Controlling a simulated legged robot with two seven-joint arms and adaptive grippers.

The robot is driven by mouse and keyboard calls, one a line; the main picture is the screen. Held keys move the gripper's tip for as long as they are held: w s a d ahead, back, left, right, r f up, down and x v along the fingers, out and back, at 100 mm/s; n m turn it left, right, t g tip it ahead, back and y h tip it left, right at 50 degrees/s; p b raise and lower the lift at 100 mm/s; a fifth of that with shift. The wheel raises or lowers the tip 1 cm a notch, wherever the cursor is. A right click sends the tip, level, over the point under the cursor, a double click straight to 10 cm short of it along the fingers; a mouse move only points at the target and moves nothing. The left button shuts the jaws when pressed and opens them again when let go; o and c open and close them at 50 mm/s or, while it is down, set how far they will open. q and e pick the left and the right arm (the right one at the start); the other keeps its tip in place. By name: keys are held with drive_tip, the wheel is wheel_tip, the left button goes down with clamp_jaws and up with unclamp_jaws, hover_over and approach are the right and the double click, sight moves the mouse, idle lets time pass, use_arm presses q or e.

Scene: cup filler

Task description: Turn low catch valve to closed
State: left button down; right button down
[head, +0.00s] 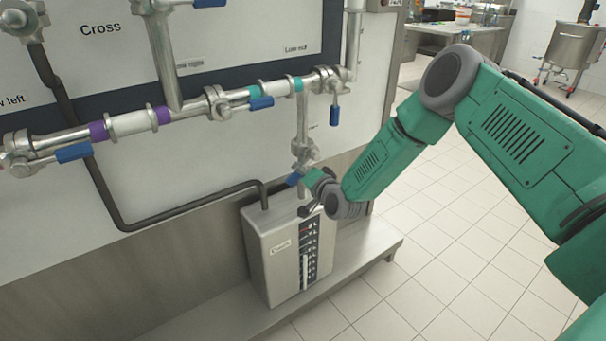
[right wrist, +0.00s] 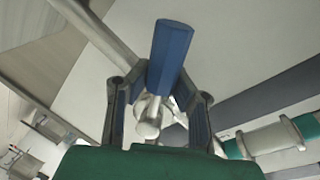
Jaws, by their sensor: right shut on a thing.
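The low catch valve (head: 305,152) sits on the vertical pipe above the catch box. Its blue handle (head: 294,179) points down to the left in the head view. My right gripper (head: 306,178) is at this valve, its fingers largely hidden or small there. In the right wrist view, the blue handle (right wrist: 172,50) stands up between the two fingers of my right gripper (right wrist: 158,88), which is shut on it. The silver valve stem (right wrist: 148,122) shows just below it. My left gripper is not in view.
A steel catch box (head: 280,250) with a level scale stands on a ledge (head: 370,248) under the valve. Horizontal pipes with other blue-handled valves (head: 262,103) run above. A dark hose (head: 185,213) enters the box from the left. Tiled floor at right is clear.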

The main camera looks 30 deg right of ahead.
drive_tip(key=shift+s+a+r+m+y+b, duration=0.1)
drive_tip(key=shift+a+r+m+y+b, duration=0.1)
drive_tip(key=shift+m, duration=0.4)
drive_tip(key=shift+s+a+r+m+y+b, duration=0.1)
drive_tip(key=shift+r+m+y+b, duration=0.1)
drive_tip(key=shift+m, duration=0.4)
drive_tip(key=shift+a+r+m+g+y+b, duration=0.1)
drive_tip(key=shift+r+m+g+y+b, duration=0.1)
drive_tip(key=shift+r+m+b, duration=0.45)
drive_tip(key=shift+r+m+g+y+b, duration=0.1)
drive_tip(key=shift+r+m+y, duration=0.15)
drive_tip(key=shift+m, duration=0.7)
drive_tip(key=shift+r, duration=0.1)
drive_tip(key=c, duration=1.3)
unclamp_jaws()
drive_tip(key=shift+r, duration=0.1)
